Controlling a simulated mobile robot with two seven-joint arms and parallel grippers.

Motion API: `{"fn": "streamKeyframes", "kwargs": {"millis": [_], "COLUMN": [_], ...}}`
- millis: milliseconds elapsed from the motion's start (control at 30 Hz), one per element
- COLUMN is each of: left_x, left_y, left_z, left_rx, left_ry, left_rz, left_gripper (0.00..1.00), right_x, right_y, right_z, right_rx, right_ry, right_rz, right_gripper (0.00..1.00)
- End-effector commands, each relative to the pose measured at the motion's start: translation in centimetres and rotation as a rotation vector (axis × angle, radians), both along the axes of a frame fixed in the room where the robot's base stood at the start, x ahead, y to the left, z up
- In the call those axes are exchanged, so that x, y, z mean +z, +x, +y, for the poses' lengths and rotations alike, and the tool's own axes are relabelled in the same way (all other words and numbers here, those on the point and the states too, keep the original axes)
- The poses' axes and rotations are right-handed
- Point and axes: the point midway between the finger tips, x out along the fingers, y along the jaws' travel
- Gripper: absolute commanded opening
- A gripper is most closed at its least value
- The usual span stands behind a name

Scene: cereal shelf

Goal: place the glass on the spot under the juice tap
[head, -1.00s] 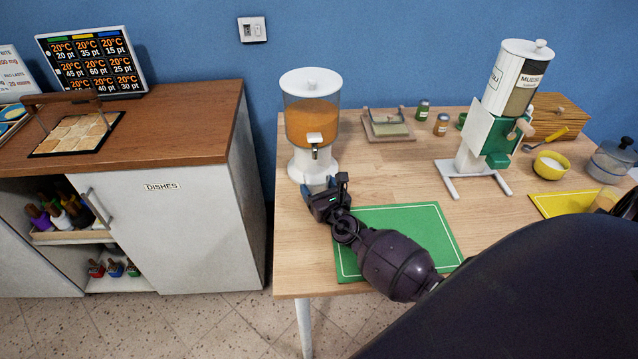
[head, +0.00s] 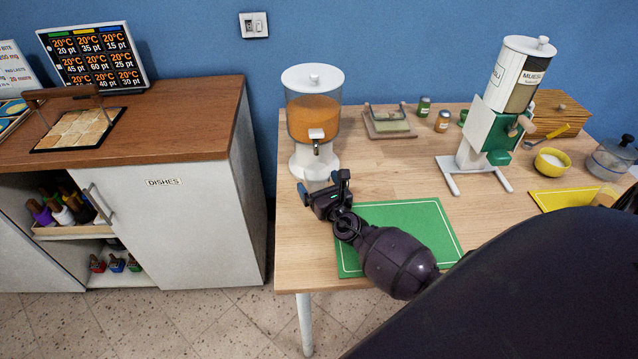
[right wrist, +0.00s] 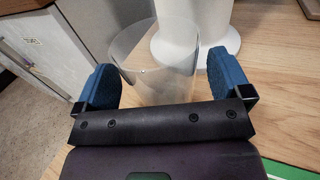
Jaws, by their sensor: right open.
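The juice dispenser (head: 313,118) stands at the table's left end, with its white tap (head: 317,136) facing front. Its white base (right wrist: 190,35) shows in the right wrist view. The clear glass (right wrist: 150,62) stands upright in front of that base, between the spread blue fingers of my right gripper (right wrist: 161,75). Gaps show on both sides of the glass. In the head view my right gripper (head: 324,188) is low in front of the dispenser, open; the glass is hard to make out there. I cannot tell if the glass stands exactly on the spot. My left gripper is not in view.
A green mat (head: 405,222) lies under my right arm. A muesli dispenser (head: 505,110), a yellow bowl (head: 551,163) and small jars (head: 442,122) stand further right. A dishes cabinet (head: 200,215) is left of the table, across a narrow gap.

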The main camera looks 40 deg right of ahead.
Motion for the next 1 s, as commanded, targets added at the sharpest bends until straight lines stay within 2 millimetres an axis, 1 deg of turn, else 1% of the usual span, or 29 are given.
{"fn": "streamKeyframes", "kwargs": {"millis": [33,300,500,600,733,1000], "left_x": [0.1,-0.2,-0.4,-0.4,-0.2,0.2], "left_y": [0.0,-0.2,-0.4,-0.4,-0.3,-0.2], "left_z": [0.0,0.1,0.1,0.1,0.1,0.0], "left_rx": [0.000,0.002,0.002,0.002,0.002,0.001], "left_ry": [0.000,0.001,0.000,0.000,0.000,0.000], "left_rz": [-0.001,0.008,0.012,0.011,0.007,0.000], "left_gripper": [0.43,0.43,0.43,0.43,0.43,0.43], "right_x": [-0.2,-0.2,-0.3,-0.3,-0.2,-0.2], "right_y": [-0.9,-5.9,-9.2,-10.3,-11.0,-11.2], "right_z": [0.1,0.9,1.4,1.6,1.7,1.8], "right_rx": [-0.001,0.000,0.000,0.000,0.000,0.000], "right_ry": [0.001,0.001,0.000,0.000,0.000,0.000], "right_rz": [0.004,0.004,0.005,0.005,0.003,0.003], "right_gripper": [0.96,0.96,0.96,0.96,0.96,0.96]}}
